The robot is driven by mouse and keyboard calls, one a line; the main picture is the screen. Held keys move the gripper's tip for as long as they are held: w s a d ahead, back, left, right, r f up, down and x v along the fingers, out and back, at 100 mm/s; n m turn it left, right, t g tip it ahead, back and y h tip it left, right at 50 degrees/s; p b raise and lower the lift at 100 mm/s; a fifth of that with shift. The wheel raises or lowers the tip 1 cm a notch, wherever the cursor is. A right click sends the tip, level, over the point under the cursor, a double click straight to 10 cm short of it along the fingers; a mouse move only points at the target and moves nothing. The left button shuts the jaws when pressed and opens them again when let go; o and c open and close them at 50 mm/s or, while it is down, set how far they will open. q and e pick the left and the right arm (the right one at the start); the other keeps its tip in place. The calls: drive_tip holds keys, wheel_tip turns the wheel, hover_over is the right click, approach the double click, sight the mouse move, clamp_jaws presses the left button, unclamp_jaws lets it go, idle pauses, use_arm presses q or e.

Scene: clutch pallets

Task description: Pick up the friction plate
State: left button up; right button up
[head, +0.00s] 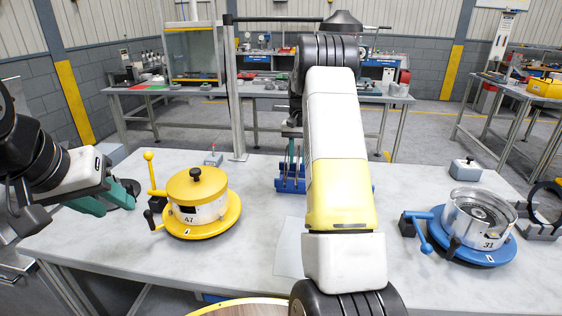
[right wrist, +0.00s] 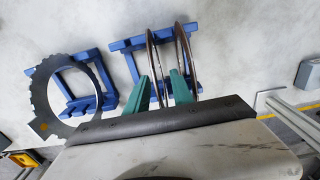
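In the right wrist view, two thin brown-rimmed friction plates (right wrist: 153,70) stand on edge, nearly edge-on, in a blue rack (right wrist: 122,46). My right gripper (right wrist: 160,90) is open over this rack. The left of the two plates passes between its green fingers; the other is at the right finger. I cannot tell whether a finger touches either plate. In the head view the blue rack (head: 290,186) stands mid-table, partly hidden by my right arm, which also hides most of the right gripper. My left gripper (head: 108,200) is open and empty over the table's left side.
A toothed steel ring (right wrist: 42,97) lies on another blue rack (right wrist: 85,62). A yellow fixture (head: 225,222) with a lidded drum (head: 197,190) stands left; a blue fixture (head: 478,250) with an open drum (head: 462,222) stands right. A dark ring (head: 533,195) stands at the right edge.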

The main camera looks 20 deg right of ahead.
drive_tip(key=shift+f, duration=0.6)
clamp_jaws()
idle(1.0)
